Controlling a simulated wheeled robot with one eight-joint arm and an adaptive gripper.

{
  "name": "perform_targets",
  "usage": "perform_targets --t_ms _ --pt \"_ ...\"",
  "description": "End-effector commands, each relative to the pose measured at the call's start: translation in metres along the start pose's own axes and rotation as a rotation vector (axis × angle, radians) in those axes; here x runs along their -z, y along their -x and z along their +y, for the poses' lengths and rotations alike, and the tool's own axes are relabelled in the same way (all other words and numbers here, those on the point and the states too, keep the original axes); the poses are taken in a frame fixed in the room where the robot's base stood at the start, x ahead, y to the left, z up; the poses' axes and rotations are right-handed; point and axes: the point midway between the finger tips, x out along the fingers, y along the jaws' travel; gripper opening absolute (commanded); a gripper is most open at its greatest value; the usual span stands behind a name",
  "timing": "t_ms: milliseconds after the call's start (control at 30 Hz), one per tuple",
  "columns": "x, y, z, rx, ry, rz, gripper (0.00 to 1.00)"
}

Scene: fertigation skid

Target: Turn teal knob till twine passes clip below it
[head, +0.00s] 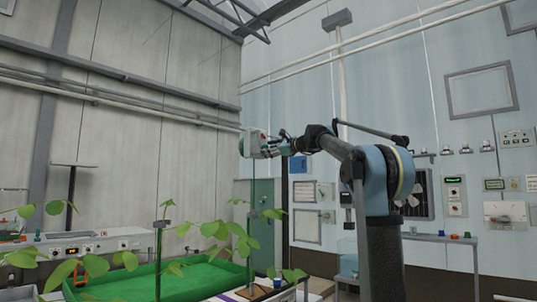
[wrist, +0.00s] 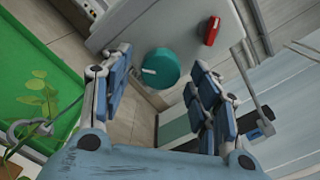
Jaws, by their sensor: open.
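The teal knob (wrist: 160,68) is round with a white mark on its left side. It shows in the wrist view against a light grey housing (wrist: 185,25). My gripper (wrist: 159,72) is open, with one finger on each side of the knob; I cannot tell whether either finger touches it. In the head view my gripper (head: 283,146) is beside a small white and teal unit (head: 252,144) high above the plants. A thin dark line that may be the twine or a support hangs below this unit. The clip cannot be made out for certain.
A red part (wrist: 212,30) sits on the housing near the knob. Leafy plants (head: 235,232) and a green tray (head: 195,280) are below. A grey console (head: 85,243) stands left, a bench (head: 440,238) right. The air around the raised arm looks clear.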

Motion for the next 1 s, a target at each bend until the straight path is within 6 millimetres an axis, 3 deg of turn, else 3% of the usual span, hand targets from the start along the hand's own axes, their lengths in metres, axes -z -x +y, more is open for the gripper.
perform_targets --t_ms 400,433,600,633,1000 --pt "0.0001 -0.0085 0.0 0.0 0.0 0.0 0.55" --pt "0.0001 -0.0085 0.0 0.0 0.0 0.0 0.53" --pt "0.0 -0.0084 0.0 0.0 0.0 0.0 0.15" --pt "0.0 -0.0084 0.0 0.0 0.0 0.0 0.11" --pt "0.0 -0.0083 -0.0001 0.0 0.038 0.0 0.11"
